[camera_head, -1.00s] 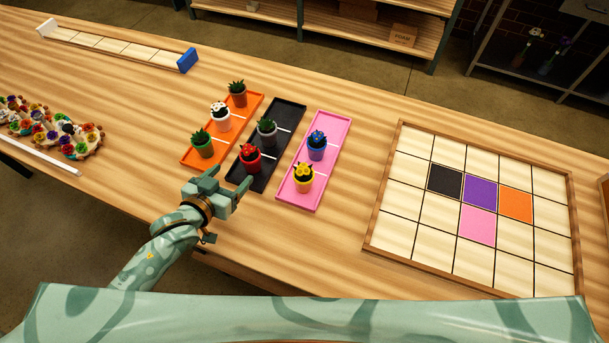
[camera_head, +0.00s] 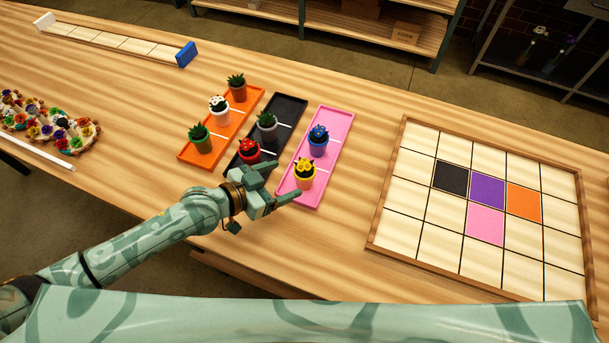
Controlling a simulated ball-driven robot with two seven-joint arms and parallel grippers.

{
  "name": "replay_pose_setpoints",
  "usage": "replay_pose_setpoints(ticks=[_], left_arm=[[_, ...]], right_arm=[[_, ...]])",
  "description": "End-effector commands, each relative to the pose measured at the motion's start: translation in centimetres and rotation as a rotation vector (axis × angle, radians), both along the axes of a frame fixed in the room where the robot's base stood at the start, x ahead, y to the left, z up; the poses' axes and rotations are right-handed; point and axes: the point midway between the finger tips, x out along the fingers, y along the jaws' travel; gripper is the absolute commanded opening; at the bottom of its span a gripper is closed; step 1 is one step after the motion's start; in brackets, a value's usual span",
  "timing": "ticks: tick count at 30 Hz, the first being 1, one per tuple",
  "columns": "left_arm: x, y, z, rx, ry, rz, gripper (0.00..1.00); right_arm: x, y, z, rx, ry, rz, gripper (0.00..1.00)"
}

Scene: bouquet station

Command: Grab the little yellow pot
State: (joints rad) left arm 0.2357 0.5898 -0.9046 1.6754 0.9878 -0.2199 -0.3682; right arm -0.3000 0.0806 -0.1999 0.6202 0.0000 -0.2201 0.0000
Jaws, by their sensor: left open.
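The little yellow pot (camera_head: 304,182) stands upright at the near end of the pink tray (camera_head: 328,144), with dark foliage and a yellow flower on top. My left gripper (camera_head: 288,184) is open and empty. Its fingers point toward the pot from the left, low over the near ends of the black and pink trays. One finger lies close to the pot's near left side. I cannot tell whether it touches. My right gripper is not in view.
A blue pot (camera_head: 318,147) stands behind the yellow one. A red pot (camera_head: 250,152) on the black tray (camera_head: 290,108) is just beyond my gripper. An orange tray (camera_head: 222,143) holds several pots. A framed grid board (camera_head: 415,160) lies right; bare table separates it from the pink tray.

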Motion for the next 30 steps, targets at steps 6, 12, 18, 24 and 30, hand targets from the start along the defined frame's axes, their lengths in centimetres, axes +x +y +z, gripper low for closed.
replay_pose_setpoints(ticks=[6, 12, 18, 24, 30], left_arm=[[2.3, -2.8, -1.6, -0.001, 0.0, 0.001, 0.75], [3.3, -4.1, -2.3, 0.0, 0.0, 0.001, 0.75], [5.1, -6.4, -3.7, -0.001, 0.001, 0.001, 0.75], [5.6, -7.0, -3.9, 0.001, 0.0, 0.001, 0.75], [5.5, -7.0, -3.8, 0.0, 0.0, 0.001, 0.53]], right_arm=[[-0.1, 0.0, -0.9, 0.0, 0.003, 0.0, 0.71], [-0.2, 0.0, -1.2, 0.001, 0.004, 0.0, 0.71], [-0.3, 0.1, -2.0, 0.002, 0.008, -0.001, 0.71], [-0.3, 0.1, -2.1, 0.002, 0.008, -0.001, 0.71], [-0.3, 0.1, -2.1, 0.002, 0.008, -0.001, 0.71]])
